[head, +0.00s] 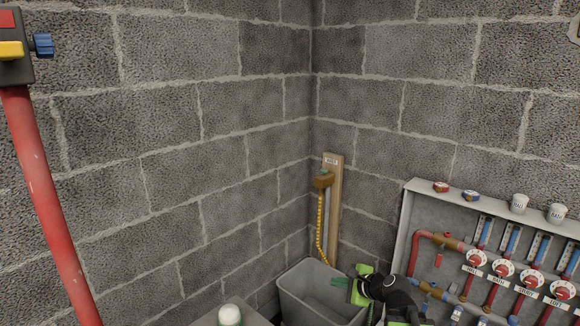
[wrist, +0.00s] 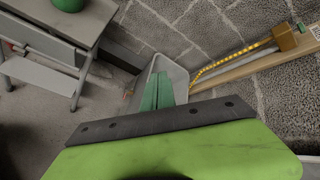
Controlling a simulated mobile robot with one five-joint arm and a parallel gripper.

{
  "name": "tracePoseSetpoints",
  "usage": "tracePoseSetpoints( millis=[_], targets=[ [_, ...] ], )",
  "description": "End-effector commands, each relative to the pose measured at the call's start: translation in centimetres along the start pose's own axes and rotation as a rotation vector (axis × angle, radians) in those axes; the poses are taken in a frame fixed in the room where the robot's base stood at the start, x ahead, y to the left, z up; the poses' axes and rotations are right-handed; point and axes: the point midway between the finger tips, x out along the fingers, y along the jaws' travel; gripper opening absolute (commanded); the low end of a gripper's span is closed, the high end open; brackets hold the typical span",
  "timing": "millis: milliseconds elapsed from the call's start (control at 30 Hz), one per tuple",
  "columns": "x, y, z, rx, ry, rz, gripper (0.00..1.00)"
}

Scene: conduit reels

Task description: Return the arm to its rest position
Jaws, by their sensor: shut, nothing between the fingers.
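My gripper (head: 341,283), with dark green fingers on a black and bright green arm, shows at the lower middle of the head view. It is over the right part of an open grey bin (head: 302,299) in the wall corner. In the wrist view my gripper (wrist: 157,92) has its two green fingers together, with nothing seen between them. The bin (wrist: 177,72) lies beyond the fingertips there. Most of my arm is out of view.
A wooden post (head: 336,200) with a brass fitting and yellow chain stands behind the bin. A grey valve panel (head: 405,225) with red dials is at right. A red pipe (head: 45,190) runs down at left. The wrist view shows a grey bench (wrist: 85,25) bearing a green object.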

Motion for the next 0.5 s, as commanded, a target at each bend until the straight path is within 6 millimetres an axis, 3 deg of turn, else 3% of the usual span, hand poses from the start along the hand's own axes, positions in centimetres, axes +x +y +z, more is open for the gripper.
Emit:
tracePoseSetpoints(
  millis=[33, 100, 200, 300, 400, 500],
  targets=[
    [1.3, 2.4, 2.1, -0.13, -0.005, 0.088, 0.0],
    [2.5, 6.1, 4.0, -0.345, -0.006, 0.225, 0.0],
    [2.6, 11.4, 4.7, -0.69, -0.008, 0.454, 0.0],
    [0.4, 14.7, 2.0, -0.983, -0.01, 0.683, 0.0],
    [-2.6, 16.6, -1.2, -1.2, -0.043, 0.894, 0.0],
    [-5.3, 17.9, -2.9, -1.374, -0.136, 1.064, 0.0]
  ],
)
